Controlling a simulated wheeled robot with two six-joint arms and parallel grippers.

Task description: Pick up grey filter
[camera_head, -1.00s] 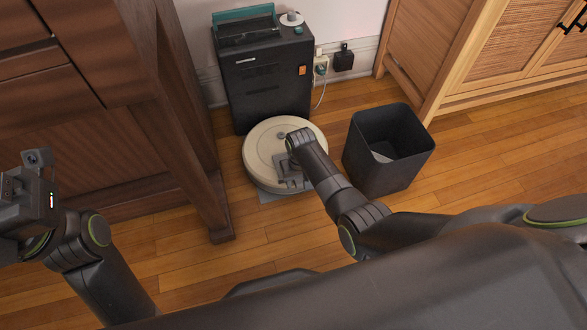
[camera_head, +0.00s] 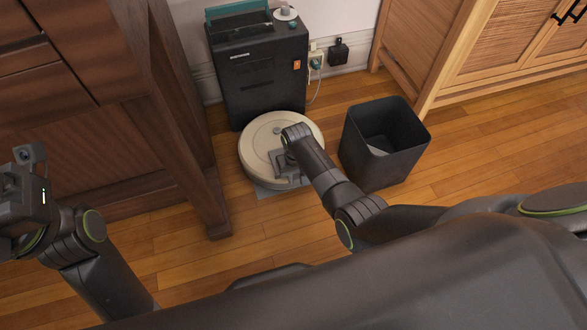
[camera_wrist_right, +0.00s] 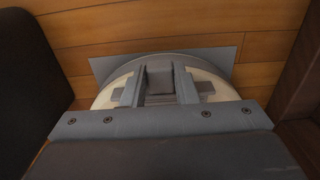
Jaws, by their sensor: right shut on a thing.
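My right gripper (camera_head: 286,170) is over the near part of a round cream robot vacuum (camera_head: 258,148), pointing down. In the right wrist view its jaws are shut on a small grey block (camera_wrist_right: 159,76), which I take as the grey filter. It sits in front of the vacuum's cream top; I cannot tell whether it touches the vacuum. In the head view the filter is hidden by the wrist and gripper. My left gripper (camera_head: 22,195) is at the far left, away from the vacuum; its fingertips do not show clearly.
A flat grey sheet (camera_wrist_right: 218,58) lies under the vacuum on the wooden floor. A black machine (camera_head: 262,85) stands behind it. A dark open bin (camera_head: 375,160) is close on the right. A dark wooden cabinet (camera_head: 120,150) is left. Floor in front is clear.

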